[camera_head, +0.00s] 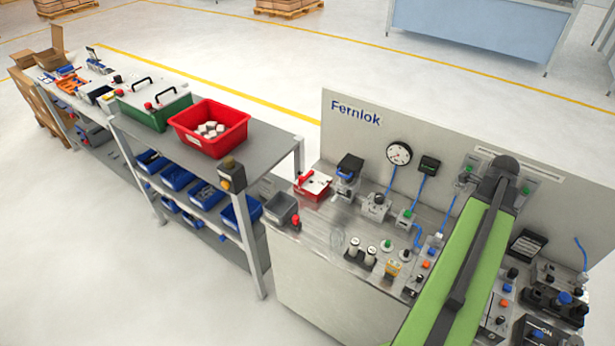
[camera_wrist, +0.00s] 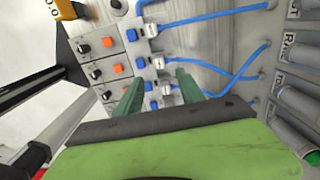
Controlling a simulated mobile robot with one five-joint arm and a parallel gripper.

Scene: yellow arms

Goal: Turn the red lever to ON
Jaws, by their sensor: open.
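I cannot tell whether the fingers touch the modules. In the head view my arm crosses the bench and hides part of it.
The metal bench (camera_head: 325,240) carries gauges, valves, bottles and blue tubing before an upright back panel (camera_head: 350,145). A shelf unit with a red bin (camera_head: 210,127) stands at left.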

